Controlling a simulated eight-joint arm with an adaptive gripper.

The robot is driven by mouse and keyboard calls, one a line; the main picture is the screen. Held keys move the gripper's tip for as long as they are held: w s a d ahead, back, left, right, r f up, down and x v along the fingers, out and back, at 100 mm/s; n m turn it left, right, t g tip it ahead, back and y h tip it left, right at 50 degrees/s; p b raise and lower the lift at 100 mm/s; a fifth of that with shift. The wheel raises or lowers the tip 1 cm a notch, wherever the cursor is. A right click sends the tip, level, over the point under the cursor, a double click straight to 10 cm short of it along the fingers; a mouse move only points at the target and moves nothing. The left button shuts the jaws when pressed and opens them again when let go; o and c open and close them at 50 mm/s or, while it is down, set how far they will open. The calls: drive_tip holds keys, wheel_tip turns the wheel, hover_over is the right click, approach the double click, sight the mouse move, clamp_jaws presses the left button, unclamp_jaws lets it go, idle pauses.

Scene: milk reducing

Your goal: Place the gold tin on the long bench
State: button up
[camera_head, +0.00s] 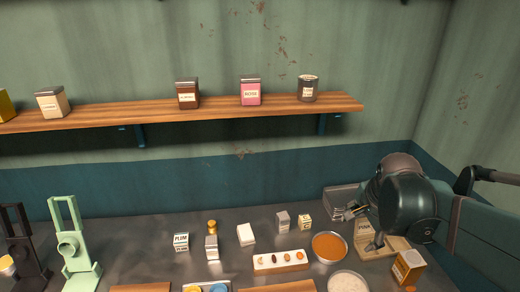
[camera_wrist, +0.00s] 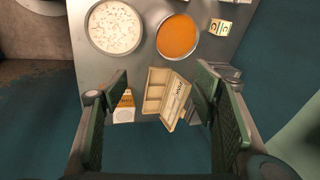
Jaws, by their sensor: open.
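A gold-yellow tin (camera_head: 5,105) stands at the far left end of the wooden shelf in the head view, partly cut off by the picture edge. The long bench (camera_head: 140,232) is a dark grey metal top below the shelf. My gripper (camera_head: 362,228) is over the bench's right end, far from that tin. In the wrist view my gripper (camera_wrist: 163,110) is open, with nothing between its fingers. An open wooden box (camera_wrist: 157,92) lies below it. An orange-and-white carton (camera_head: 408,266) stands near the bench's right edge; it also shows in the wrist view (camera_wrist: 125,103).
The wooden shelf (camera_head: 230,107) holds several other tins. The bench carries an orange-filled bowl (camera_head: 329,246), a white-filled bowl (camera_head: 348,283), several small boxes and a green stand (camera_head: 75,250). Bare bench shows between the green stand and the small boxes.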

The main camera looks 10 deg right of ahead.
drive_tip(key=s+a+r+n+t, duration=0.1)
drive_tip(key=s+a+n, duration=0.2)
drive_tip(key=a+n, duration=0.4)
drive_tip(key=s+a+r+n+t+y, duration=0.1)
drive_tip(key=s+a+r+n+t, duration=0.1)
drive_tip(key=a+n, duration=0.6)
drive_tip(key=shift+s+a+r+n, duration=0.2)
drive_tip(key=shift+s+a+n, duration=0.05)
drive_tip(key=shift+s+n, duration=0.35)
